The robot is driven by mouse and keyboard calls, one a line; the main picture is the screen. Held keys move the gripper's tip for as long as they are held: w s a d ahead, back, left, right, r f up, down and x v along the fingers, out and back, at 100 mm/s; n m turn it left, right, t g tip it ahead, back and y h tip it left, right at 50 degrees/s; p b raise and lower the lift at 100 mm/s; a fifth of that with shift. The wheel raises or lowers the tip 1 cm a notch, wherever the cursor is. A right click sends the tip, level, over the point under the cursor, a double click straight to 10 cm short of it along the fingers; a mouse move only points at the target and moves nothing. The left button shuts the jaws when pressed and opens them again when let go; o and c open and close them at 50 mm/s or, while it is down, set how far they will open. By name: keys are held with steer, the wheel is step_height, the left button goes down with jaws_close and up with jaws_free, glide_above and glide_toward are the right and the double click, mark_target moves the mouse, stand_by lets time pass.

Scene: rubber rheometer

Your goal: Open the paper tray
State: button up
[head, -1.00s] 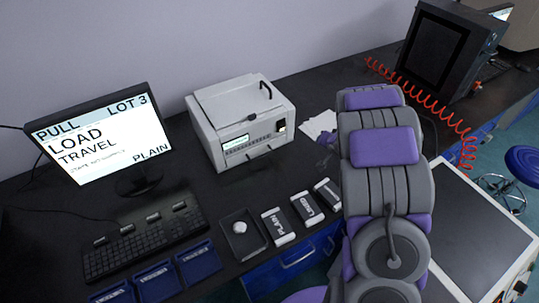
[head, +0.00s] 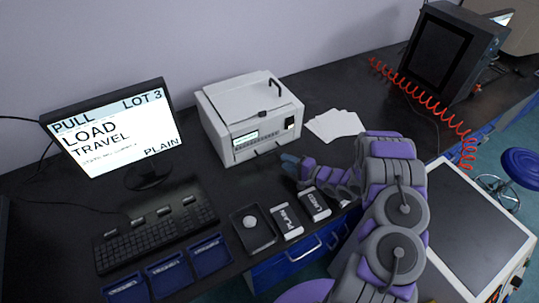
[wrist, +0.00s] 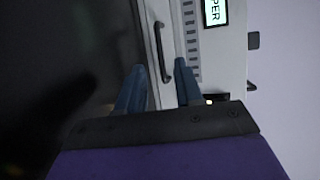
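The white printer (head: 235,105) stands on the black bench and is also in the wrist view (wrist: 238,75). A dark handle (head: 268,151) is low on its front, on what looks like the paper tray front, which sits closed. My gripper (head: 289,161) is just in front of the printer, near its lower right front. In the wrist view my gripper (wrist: 159,66) has its two blue fingers apart. The handle (wrist: 161,55) shows ahead, between the fingertips. Whether the fingers touch it cannot be told.
A monitor (head: 112,130) and keyboard (head: 155,232) stand left. A small dark tray with a white disc (head: 250,222) and labelled packs (head: 287,220) lie in front. White sheets (head: 334,125) lie right of the printer. A red coiled cord (head: 430,102) hangs farther right.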

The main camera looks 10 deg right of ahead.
steer(key=w, duration=0.2)
steer(key=w+a+f+b, duration=0.1)
steer(key=w+f, duration=0.1)
steer(key=w, duration=0.1)
steer(key=shift+w+a, duration=0.15)
steer(key=shift+w, duration=0.2)
steer(key=a, duration=0.1)
steer(key=w+a, duration=0.1)
steer(key=a, duration=0.2)
steer(key=shift+w+f+b, duration=0.1)
steer(key=shift+w+b, duration=0.2)
steer(key=shift+b, duration=0.1)
steer(key=shift+d, duration=1.1)
steer(key=shift+c, duration=1.1)
steer(key=shift+d, duration=0.15)
steer(key=shift+c, duration=1.5)
steer(key=shift+s+a, duration=0.1)
steer(key=shift+a, duration=0.85)
jaws_close()
steer(key=shift+d, duration=0.1)
steer(key=shift+d, duration=0.2)
